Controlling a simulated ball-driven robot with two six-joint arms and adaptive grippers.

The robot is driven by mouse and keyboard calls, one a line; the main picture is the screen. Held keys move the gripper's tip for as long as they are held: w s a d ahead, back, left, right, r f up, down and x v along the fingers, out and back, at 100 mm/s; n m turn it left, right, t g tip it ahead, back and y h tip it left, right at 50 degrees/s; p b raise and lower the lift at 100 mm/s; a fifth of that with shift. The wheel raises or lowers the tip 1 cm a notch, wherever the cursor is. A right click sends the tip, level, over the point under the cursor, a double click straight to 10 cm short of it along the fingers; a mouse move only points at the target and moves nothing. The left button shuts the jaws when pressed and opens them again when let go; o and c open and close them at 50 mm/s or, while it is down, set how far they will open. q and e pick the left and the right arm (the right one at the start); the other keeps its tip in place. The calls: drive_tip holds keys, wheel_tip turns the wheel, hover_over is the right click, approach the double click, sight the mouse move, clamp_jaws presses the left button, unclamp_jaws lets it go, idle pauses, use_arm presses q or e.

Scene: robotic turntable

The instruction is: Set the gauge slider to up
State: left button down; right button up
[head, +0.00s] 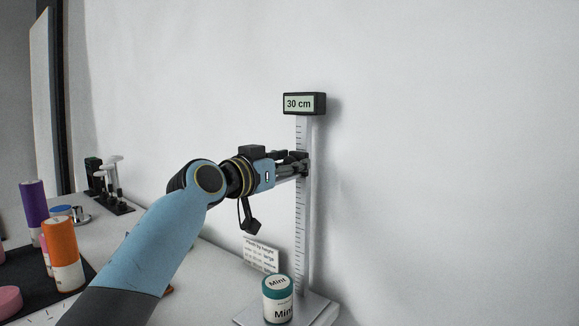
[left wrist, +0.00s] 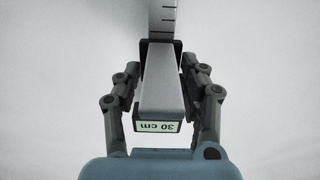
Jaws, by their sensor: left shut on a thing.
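The height gauge (head: 302,225) is a pale upright post with tick marks, standing on a flat base. A dark display (head: 304,104) on its top reads "30 cm". My left gripper (head: 300,163) is at the upper part of the post, shut on the gauge slider. In the head view the fingers hide most of the slider. My right gripper is in neither view.
A mint tin (head: 278,300) with a teal lid stands on the gauge base (head: 318,306). A small printed card (head: 261,255) stands behind it. Purple (head: 34,205) and orange (head: 62,250) containers stand at the left. The wall right of the gauge is clear.

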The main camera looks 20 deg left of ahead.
use_arm(q)
drive_tip(key=shift+r, duration=0.4)
drive_tip(key=c, duration=1.1)
unclamp_jaws()
drive_tip(key=shift+f, duration=0.15)
drive_tip(key=v, duration=1.2)
